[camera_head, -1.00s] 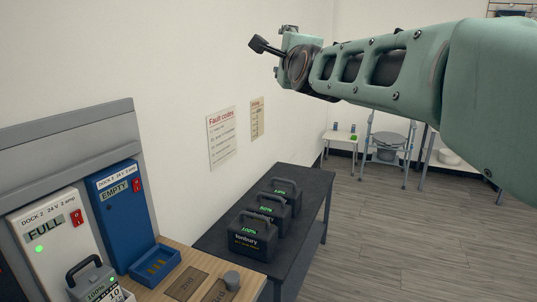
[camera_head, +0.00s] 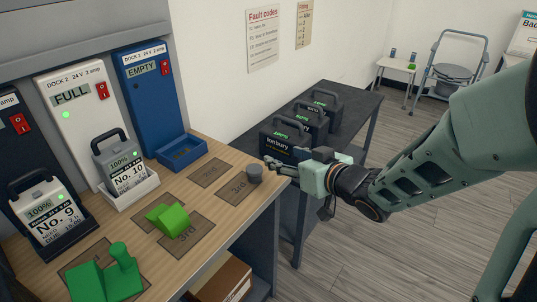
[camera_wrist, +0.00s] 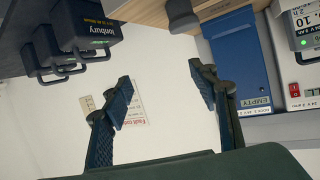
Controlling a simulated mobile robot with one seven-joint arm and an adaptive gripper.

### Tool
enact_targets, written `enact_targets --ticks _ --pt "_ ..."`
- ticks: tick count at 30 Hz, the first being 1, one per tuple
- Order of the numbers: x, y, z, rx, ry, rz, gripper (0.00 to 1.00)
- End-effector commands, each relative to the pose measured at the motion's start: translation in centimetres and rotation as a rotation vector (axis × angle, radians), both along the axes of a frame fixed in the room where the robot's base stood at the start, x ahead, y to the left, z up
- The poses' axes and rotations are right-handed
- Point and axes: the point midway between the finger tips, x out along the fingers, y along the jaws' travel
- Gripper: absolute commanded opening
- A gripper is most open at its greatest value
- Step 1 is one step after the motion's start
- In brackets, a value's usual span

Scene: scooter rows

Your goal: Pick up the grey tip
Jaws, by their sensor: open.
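The grey tip (camera_head: 254,173) is a short grey cylinder standing on the right end of the wooden bench, at the corner of a brown mat marked 3rd (camera_head: 238,190). What looks like the same grey tip (camera_wrist: 182,16) shows at the top edge of the wrist view, beyond my fingers and partly cut off. My gripper (camera_head: 274,168) is just right of the tip in the head view, pointing left toward it. Its two dark fingers are spread in the wrist view (camera_wrist: 160,82), with nothing between them. I cannot tell the exact gap to the tip.
Green pieces (camera_head: 172,219) lie on mats at the bench's front. Grey batteries (camera_head: 122,165) sit in docks at left; the blue dock (camera_head: 150,85) reads EMPTY. Black Ionbury batteries (camera_head: 283,140) stand on a dark table (camera_head: 355,105) behind my gripper. Open floor lies right.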

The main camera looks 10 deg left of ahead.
Motion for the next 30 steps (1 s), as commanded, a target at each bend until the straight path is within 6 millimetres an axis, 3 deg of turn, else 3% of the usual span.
enact_targets --ticks 1,3,7,30 --pt "-1.2 -0.1 -1.6 -0.019 -0.002 0.034 0.54" --pt "-2.6 0.2 -2.7 -0.041 -0.008 0.080 0.54" --pt "-3.8 0.7 -3.7 -0.058 -0.017 0.123 0.54" --pt "1.3 8.1 -7.5 -0.059 -0.017 0.127 0.54"
